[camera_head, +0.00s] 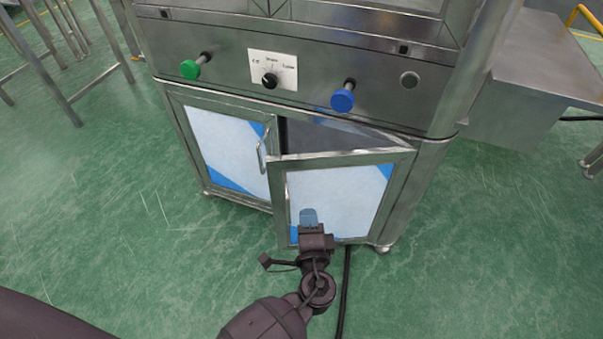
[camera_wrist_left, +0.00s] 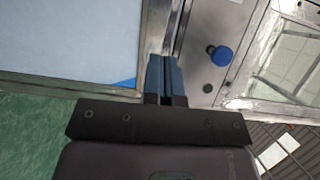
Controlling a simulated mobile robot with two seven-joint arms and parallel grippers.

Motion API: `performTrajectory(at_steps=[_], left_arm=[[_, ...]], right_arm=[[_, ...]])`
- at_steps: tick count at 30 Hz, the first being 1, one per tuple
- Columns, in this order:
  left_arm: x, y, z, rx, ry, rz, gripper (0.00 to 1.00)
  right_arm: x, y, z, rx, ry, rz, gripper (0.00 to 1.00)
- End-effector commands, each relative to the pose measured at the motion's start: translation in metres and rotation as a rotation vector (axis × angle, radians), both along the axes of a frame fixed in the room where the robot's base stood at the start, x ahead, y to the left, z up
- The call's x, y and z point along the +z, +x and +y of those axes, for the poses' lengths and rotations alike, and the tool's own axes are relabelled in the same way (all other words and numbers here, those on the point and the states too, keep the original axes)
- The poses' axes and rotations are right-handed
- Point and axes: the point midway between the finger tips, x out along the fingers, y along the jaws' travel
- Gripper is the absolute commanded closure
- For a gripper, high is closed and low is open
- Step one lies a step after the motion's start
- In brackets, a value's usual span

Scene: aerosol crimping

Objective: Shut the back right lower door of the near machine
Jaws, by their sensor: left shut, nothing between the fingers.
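The near machine (camera_head: 330,70) is a steel cabinet with two framed lower doors. The right lower door (camera_head: 340,192) stands ajar, swung out at its left edge, with a dark gap above and behind it. My left gripper (camera_head: 308,216) is shut and empty, in front of the lower part of this door; contact cannot be told. In the left wrist view the shut blue fingers (camera_wrist_left: 165,78) overlap the steel frame beside the door's pale panel (camera_wrist_left: 70,40). My right gripper is not in view.
The left lower door (camera_head: 225,150) looks shut. Green (camera_head: 190,68) and blue (camera_head: 343,97) knobs and a dial (camera_head: 270,80) stick out above the doors. A black cable (camera_head: 345,290) lies on the green floor. A steel table (camera_head: 540,65) stands at right.

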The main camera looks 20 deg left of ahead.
Motion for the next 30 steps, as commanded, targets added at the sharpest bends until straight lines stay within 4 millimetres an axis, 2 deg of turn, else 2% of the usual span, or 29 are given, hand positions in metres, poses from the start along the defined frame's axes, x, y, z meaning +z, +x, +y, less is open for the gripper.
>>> performTrajectory(at_steps=[4, 8, 24, 30], left_arm=[[0.004, 0.0, 0.006, 0.029, 0.021, -0.024, 1.0], [0.004, 0.01, 0.01, 0.03, 0.017, -0.024, 1.0], [0.003, 0.093, 0.047, 0.029, 0.015, -0.022, 1.0], [0.003, 0.116, 0.056, 0.029, 0.015, -0.022, 1.0]], right_arm=[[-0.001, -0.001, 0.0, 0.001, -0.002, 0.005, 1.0], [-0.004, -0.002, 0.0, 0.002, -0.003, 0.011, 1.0], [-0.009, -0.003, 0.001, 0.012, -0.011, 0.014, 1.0], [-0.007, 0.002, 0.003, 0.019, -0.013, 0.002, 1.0]])
